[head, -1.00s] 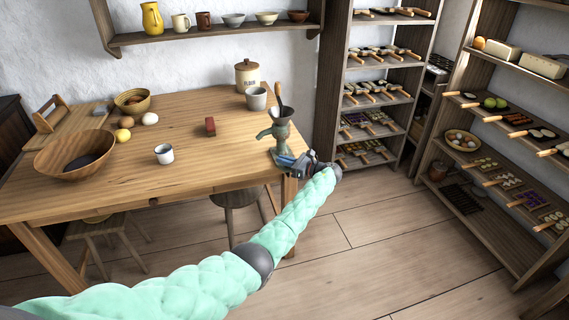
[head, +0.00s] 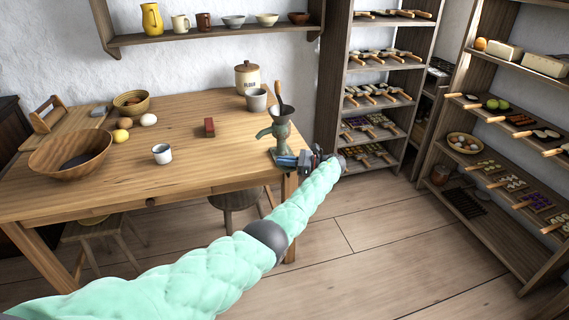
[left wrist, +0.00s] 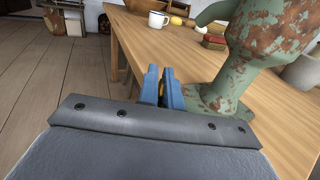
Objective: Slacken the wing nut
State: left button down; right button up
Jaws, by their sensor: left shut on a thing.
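A green, rust-patched grinder (head: 281,135) with a hopper on top stands at the right front corner of the wooden table (head: 190,172). It fills the upper right of the left wrist view (left wrist: 265,45). My left gripper (head: 286,161) is at the table edge by the grinder's base. In the left wrist view its blue fingers (left wrist: 161,88) are close together, shut on a small brassy piece, which looks like the wing nut (left wrist: 162,89). The fingers hide most of it. My right gripper is in neither view.
A grey mug (head: 256,99), a lidded jar (head: 247,76) and a red block (head: 209,127) stand on the table near the grinder. A stool (head: 237,198) is under the table. Shelves (head: 370,110) stand behind; the floor at right is clear.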

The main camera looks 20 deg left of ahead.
pick_arm(q)
jog(key=c, duration=1.6)
grip_release()
jog(key=shift+d, duration=0.35)
jog(key=shift+w+d+b, duration=0.2)
jog(key=shift+d+b, duration=0.25)
jog(key=shift+d, duration=0.7)
jog(key=shift+w+d+b, duration=0.25)
jog(key=shift+d+b, duration=0.2)
jog(key=shift+d, duration=0.7)
jog(key=shift+w+d+b, duration=0.2)
jog(key=shift+d+b, duration=0.25)
jog(key=shift+d, duration=0.7)
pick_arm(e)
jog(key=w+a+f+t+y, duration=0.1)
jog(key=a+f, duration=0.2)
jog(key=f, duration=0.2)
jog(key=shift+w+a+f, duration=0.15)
